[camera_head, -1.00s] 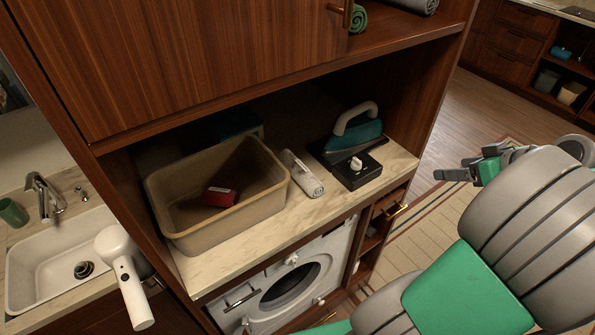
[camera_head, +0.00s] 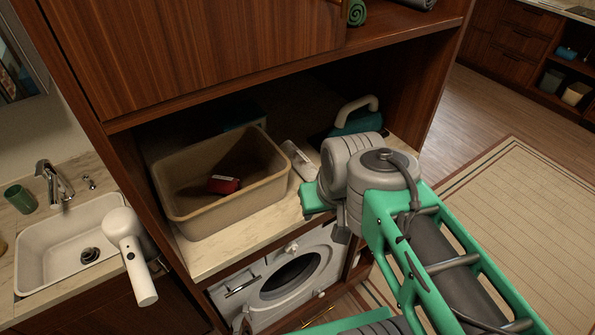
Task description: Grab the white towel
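A whitish, rolled-looking item that appears to be the white towel (camera_head: 299,160) lies on the marble counter, just right of the beige bin. Its near right end is close to my arm and partly covered by it. My arm reaches in from the lower right, over the front edge of the counter. Its wrist end, with a green part, is just in front of and right of the towel. My gripper's fingers cannot be made out behind the arm links, so its opening is not shown. No contact with the towel can be seen.
The beige bin (camera_head: 226,208) holds a red item (camera_head: 223,184). An iron (camera_head: 358,122) stands behind my arm. A shelf and wooden cabinet (camera_head: 200,50) hang above the counter; a washing machine (camera_head: 290,284) is below. A sink (camera_head: 68,243) and white hairdryer-like device (camera_head: 130,250) are left.

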